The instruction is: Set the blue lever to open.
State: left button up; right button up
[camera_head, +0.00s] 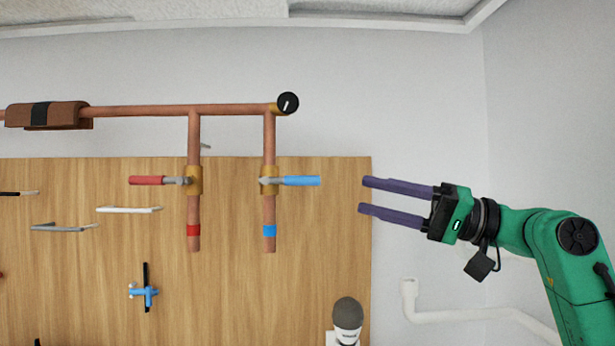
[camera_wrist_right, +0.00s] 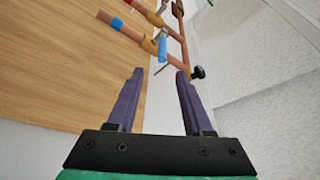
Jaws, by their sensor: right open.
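The blue lever (camera_head: 300,181) sticks out to the right from a brass valve (camera_head: 268,180) on the right-hand vertical copper pipe, square to that pipe. Below it the pipe has a blue band (camera_head: 269,231). My right gripper (camera_head: 362,195) is open and empty, to the right of the lever and apart from it, with its fingers pointing left. In the right wrist view the blue lever (camera_wrist_right: 162,50) shows beyond and between the tips of the open fingers (camera_wrist_right: 160,75). My left gripper is not in view.
A red lever (camera_head: 147,181) sticks out left from the valve on the other vertical pipe. A wooden board (camera_head: 320,260) is behind. A grey-topped object (camera_head: 347,315) stands below.

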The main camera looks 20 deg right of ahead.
aim_at(318, 179)
jog(key=p+x, duration=0.1)
jog(key=x, duration=0.2)
jog(key=p+x, duration=0.2)
jog(key=x, duration=0.1)
jog(key=p+x, duration=0.2)
jog(key=x, duration=0.1)
jog(key=shift+s+a+r, duration=0.2)
jog(key=shift+a+r, duration=0.1)
jog(key=shift+r, duration=0.15)
jog(key=shift+w+a+f+p, duration=0.1)
jog(key=shift+w+a+p, duration=0.4)
jog(key=shift+w+a, duration=0.5)
jog(key=shift+a, duration=0.15)
jog(key=shift+s+a, duration=0.15)
jog(key=shift+s, duration=0.1)
jog(key=shift+c, duration=1)
grip_shut()
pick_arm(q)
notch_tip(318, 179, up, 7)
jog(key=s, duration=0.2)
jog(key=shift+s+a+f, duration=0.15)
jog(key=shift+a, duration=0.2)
